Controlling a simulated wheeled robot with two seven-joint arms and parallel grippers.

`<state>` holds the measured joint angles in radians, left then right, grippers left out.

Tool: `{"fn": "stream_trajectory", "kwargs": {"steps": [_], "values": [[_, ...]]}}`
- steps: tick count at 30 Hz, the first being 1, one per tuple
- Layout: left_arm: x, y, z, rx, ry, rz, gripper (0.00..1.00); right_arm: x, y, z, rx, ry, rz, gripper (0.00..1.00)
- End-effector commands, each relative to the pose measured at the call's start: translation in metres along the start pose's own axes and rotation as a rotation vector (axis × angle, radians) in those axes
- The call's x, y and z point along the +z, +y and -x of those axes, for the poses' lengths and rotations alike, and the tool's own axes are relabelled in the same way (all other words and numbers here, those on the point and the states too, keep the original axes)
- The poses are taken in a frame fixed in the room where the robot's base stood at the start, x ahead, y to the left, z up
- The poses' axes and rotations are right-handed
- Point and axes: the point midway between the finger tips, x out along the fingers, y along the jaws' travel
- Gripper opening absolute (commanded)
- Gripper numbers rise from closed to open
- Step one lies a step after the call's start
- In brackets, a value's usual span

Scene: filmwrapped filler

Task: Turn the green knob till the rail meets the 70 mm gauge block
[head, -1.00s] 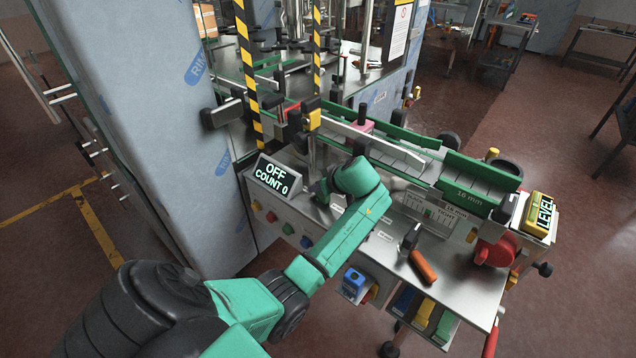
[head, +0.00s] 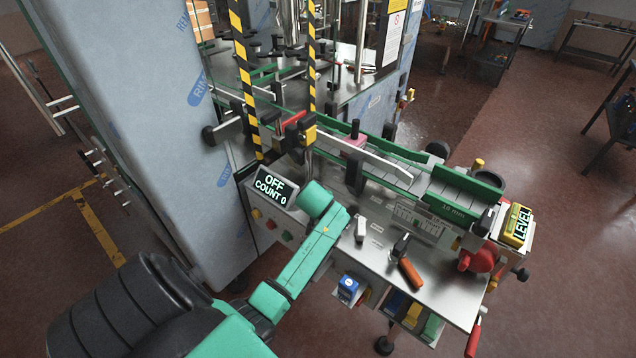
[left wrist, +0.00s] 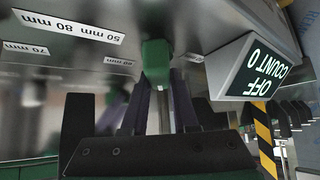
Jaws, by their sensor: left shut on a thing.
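My left gripper shows in the left wrist view (left wrist: 157,88), its dark fingers shut on the green knob (left wrist: 156,54) under the steel panel. In the head view my green wrist hides the fingers and the knob. A pale guide rail (head: 384,160) runs along the conveyor. A pink block (head: 350,147) with a dark grip sits by it; I cannot read its size or tell whether the rail touches it. Upside-down labels beside the knob include a 70 mm label (left wrist: 26,48). My right gripper is not in view.
The display (head: 273,188) reads OFF, COUNT 0. An orange-handled tool (head: 410,272) lies on the steel bench (head: 440,290). A red handwheel (head: 482,260) and a yellow LEVEL box (head: 517,226) are at the right. Striped posts (head: 243,75) stand behind the display.

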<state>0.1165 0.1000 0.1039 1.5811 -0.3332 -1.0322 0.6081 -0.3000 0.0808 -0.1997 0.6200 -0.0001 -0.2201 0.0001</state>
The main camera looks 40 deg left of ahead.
Motion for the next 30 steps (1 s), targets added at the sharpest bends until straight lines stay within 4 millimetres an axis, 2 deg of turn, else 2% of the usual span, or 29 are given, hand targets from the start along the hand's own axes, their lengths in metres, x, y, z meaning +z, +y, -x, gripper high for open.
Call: {"fn": "stream_trajectory", "kwargs": {"steps": [13,14,15,16,26,30], "values": [[0.000,0.001,0.000,0.009,-0.001,-0.007,0.00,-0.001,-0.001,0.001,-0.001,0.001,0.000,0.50],[0.000,0.001,0.000,0.009,-0.001,-0.007,0.35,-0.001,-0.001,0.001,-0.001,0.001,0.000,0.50],[0.000,0.001,0.000,0.009,-0.001,-0.007,0.50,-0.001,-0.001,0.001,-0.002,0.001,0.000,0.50],[0.000,0.001,0.000,0.008,-0.001,-0.007,0.57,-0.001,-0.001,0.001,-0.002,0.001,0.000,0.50],[0.000,0.000,0.001,0.008,-0.001,-0.006,0.57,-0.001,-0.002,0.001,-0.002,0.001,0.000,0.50],[0.001,0.001,0.014,0.009,0.000,-0.006,0.57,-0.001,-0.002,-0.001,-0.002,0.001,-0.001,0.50]]}}
